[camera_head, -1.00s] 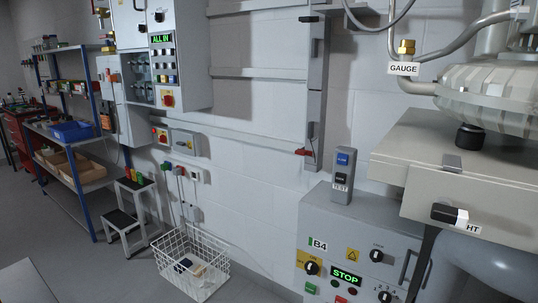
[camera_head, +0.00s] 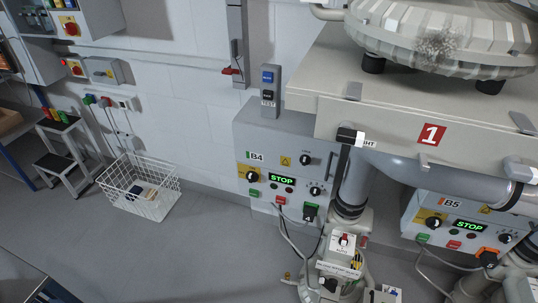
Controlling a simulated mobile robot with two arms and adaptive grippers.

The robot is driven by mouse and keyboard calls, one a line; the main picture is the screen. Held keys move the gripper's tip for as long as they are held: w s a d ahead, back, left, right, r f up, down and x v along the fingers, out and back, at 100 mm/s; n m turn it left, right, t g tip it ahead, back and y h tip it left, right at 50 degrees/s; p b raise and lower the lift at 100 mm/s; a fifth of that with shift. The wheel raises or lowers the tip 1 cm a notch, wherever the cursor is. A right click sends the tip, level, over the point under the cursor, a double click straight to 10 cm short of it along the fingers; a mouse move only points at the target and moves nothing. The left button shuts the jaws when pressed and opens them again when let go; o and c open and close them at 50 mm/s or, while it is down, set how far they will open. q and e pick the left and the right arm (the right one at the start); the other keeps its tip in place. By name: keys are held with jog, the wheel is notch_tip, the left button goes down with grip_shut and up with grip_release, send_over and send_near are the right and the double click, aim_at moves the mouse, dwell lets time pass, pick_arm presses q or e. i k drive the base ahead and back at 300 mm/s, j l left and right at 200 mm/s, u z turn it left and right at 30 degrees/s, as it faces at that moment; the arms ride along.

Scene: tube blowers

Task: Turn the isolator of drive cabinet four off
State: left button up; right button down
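Drive cabinet four is the grey box labelled B4 (camera_head: 282,150), low on the wall at the middle of the head view. Its isolator looks to be the black rotary knob on a yellow plate (camera_head: 250,175), at the cabinet's left side. The knob's exact position is too small to tell. A green STOP display (camera_head: 281,180) is lit to its right, with small buttons below and two more black knobs at the right. Neither of my grippers is in view.
A blower on a beige bench marked 1 (camera_head: 432,134) overhangs at the right. Pipes and a floor unit (camera_head: 345,240) stand right of B4. A second cabinet, B5 (camera_head: 450,205), is further right.

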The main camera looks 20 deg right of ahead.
aim_at(252, 177)
jog(key=i+z, duration=0.1)
jog(key=z, duration=0.35)
jog(key=i+j+z, duration=0.1)
jog(key=z, duration=0.3)
jog(key=j+z, duration=0.15)
jog(key=z, duration=0.3)
jog(key=i+j+z, duration=0.1)
jog(key=z, duration=0.35)
jog(key=i+j+z, duration=0.1)
jog(key=j+z, duration=0.2)
jog(key=j, duration=0.75)
jog(key=j+z, duration=0.3)
jog(key=j, duration=0.7)
jog(key=j+z, duration=0.3)
jog(key=j, duration=0.75)
jog(key=k+j, duration=0.1)
jog(key=j, duration=0.4)
